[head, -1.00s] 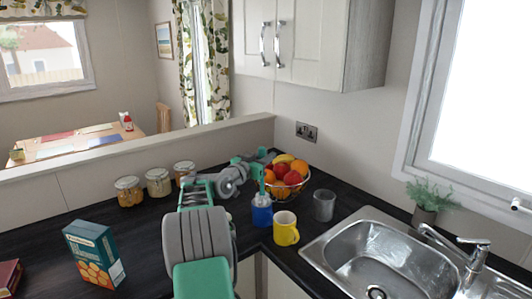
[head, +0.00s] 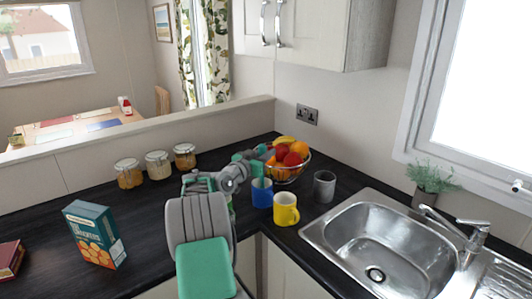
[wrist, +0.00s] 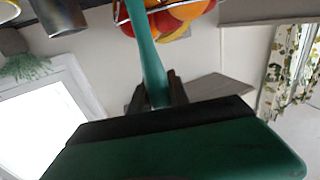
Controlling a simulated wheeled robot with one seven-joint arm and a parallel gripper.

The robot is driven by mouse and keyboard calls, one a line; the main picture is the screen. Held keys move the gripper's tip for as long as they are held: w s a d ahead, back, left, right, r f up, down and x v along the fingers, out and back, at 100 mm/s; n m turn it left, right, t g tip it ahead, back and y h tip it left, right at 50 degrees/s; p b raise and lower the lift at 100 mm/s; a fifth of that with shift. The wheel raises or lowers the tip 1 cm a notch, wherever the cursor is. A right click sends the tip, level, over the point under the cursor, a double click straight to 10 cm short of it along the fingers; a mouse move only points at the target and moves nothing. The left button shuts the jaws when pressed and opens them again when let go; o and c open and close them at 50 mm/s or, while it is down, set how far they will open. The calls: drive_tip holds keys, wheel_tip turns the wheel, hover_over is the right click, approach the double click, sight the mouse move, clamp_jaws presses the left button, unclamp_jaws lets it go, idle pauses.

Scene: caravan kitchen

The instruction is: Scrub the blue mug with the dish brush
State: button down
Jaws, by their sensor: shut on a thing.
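The blue mug (head: 262,194) stands upright on the dark worktop, left of the yellow mug. My gripper (head: 263,153) is above and just behind the blue mug in the head view. In the wrist view my gripper (wrist: 158,92) is shut on the green handle of the dish brush (wrist: 146,52). The handle runs out past the picture's top edge, so the brush head is hidden there. In the head view I cannot clearly tell whether the brush head is inside the mug. The mug does not show in the wrist view.
A yellow mug (head: 286,209) stands close to the blue one, with a grey cup (head: 324,187) behind right. A fruit bowl (head: 288,178) is behind. The sink (head: 330,238) is right. Several jars (head: 158,165) and a box (head: 95,235) are left.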

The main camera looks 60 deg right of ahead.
drive_tip(key=shift+f+b, duration=0.85)
drive_tip(key=shift+b, duration=0.4)
